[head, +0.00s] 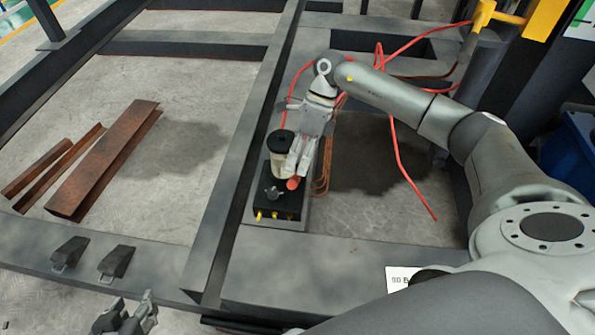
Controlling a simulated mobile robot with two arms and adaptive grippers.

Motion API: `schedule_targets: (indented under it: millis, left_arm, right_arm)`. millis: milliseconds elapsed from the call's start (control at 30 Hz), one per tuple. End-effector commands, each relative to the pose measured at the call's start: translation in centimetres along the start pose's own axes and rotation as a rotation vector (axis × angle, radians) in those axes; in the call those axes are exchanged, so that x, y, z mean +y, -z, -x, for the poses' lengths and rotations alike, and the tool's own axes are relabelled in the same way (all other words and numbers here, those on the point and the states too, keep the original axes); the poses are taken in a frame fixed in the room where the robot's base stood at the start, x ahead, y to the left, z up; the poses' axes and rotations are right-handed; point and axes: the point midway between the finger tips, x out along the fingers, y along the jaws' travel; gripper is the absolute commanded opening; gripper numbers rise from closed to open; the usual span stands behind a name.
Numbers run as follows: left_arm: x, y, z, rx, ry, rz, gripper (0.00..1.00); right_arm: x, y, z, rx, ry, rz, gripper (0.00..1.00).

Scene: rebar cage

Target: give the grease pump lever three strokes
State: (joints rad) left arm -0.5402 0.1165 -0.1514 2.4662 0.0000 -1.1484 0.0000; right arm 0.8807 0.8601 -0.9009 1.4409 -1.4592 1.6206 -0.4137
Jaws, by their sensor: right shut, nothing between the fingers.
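The grease pump has a cream reservoir with a black lid (280,141) on a black base block (281,205) with yellow fittings at its front. It is mounted on a dark steel beam. A red knob (293,183), apparently the lever's end, shows right at the fingertips of my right gripper (297,172). That gripper points down beside the reservoir and is shut with nothing in it. It hides most of the lever, and I cannot tell whether it touches the knob. My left gripper (130,308) is at the bottom edge, partly cut off, fingers apart and empty, far from the pump.
Copper pipes (323,175) run from the pump's right side. Red hoses (395,150) loop behind and right of my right arm. Rusty steel angles (105,160) lie on the floor at left. Two dark clamp-like blocks (116,262) sit on the front beam. A blue bin (572,150) stands at right.

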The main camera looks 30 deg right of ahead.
Motion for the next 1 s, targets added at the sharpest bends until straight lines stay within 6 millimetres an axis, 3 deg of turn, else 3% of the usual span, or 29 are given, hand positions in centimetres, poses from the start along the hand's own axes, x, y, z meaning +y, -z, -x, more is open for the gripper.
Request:
schedule_targets:
  millis: [1000]
  left_arm:
    - [0.1,1.0,-0.2,0.051,-0.002,-0.001,0.40]
  right_arm:
    - [0.3,0.4,-1.4,0.000,0.000,-0.001,0.00]
